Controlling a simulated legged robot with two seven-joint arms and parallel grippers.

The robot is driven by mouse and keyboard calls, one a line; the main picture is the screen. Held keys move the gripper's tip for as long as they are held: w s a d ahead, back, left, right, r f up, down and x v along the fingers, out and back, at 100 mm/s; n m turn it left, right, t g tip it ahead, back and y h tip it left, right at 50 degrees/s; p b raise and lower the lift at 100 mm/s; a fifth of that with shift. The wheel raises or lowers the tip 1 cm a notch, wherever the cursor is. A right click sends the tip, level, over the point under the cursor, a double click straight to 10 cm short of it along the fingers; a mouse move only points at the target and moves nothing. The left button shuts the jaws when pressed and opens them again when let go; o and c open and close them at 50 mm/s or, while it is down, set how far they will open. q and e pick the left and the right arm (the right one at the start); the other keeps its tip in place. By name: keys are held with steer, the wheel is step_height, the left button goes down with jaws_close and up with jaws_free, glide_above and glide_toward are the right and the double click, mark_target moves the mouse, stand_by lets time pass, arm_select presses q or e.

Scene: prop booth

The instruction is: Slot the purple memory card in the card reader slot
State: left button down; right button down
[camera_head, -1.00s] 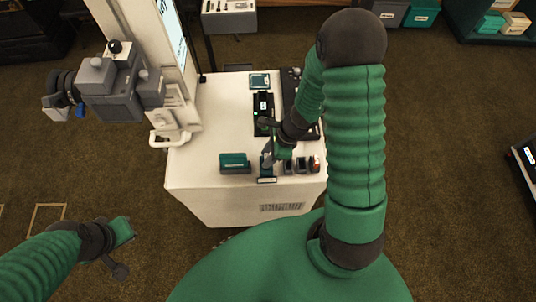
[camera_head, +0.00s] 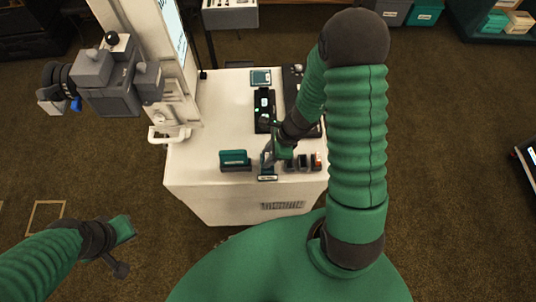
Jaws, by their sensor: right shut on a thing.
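My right gripper (camera_head: 268,153) is shut at the front of the white counter (camera_head: 212,140), just above a small dark stand with a pale label (camera_head: 267,177). The purple memory card is too small and too covered by the gripper to make out clearly; the thing between the fingers appears to be it. My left gripper (camera_head: 127,249) is open and empty over the floor at lower left.
A teal box (camera_head: 235,160) stands left of the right gripper, and small dark items (camera_head: 303,162) stand in a row to its right. A teal square (camera_head: 260,77) lies at the back. A grey camera (camera_head: 108,85) is at left. The counter's left part is clear.

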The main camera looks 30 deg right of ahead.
steer(key=shift+f, duration=0.2)
steer(key=c, duration=0.9)
jaws_free()
step_height(320, 180, up, 7)
steer(key=p, duration=0.6)
steer(key=shift+r+p, duration=0.1)
steer(key=shift+p, duration=0.2)
